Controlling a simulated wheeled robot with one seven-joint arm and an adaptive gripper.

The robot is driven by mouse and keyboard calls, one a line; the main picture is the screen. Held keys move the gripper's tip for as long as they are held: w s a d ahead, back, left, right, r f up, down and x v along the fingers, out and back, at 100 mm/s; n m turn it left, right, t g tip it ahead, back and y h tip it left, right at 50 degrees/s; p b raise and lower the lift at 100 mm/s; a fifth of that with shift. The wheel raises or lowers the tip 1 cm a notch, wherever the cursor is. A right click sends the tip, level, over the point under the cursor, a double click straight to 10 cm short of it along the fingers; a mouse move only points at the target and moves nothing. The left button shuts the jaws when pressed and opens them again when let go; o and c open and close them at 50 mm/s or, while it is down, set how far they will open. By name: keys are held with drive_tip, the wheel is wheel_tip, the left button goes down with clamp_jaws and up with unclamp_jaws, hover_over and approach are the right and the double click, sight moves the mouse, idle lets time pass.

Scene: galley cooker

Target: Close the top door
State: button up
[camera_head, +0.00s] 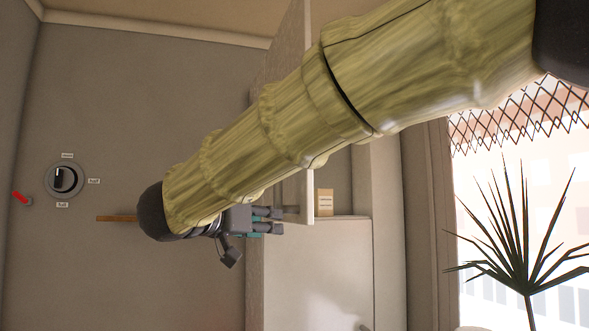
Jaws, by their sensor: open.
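The top door (288,55) is a pale upright panel standing open, seen at a steep angle. My arm crosses in front of its middle. Its lower corner (299,205) shows below the arm. My gripper (277,221) is open, with its fingers pointing right beside this lower part of the door. I cannot tell whether the fingers touch the door. Part of the opening shows to the right of the door, with a small tan box (325,202) inside on its floor.
A pale lower cabinet front (315,275) is below the opening. On the left wall are a round dial (64,179) and a red-tipped item (20,198). A wooden bar (115,218) is left of my wrist. A spiky plant (525,250) stands at the bright window on the right.

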drive_tip(key=shift+p+v, duration=0.4)
drive_tip(key=shift+v, duration=1)
drive_tip(key=shift+p, duration=0.5)
drive_tip(key=shift+f, duration=0.2)
drive_tip(key=v, duration=1.2)
drive_tip(key=shift+d, duration=0.15)
drive_tip(key=shift+c, duration=0.5)
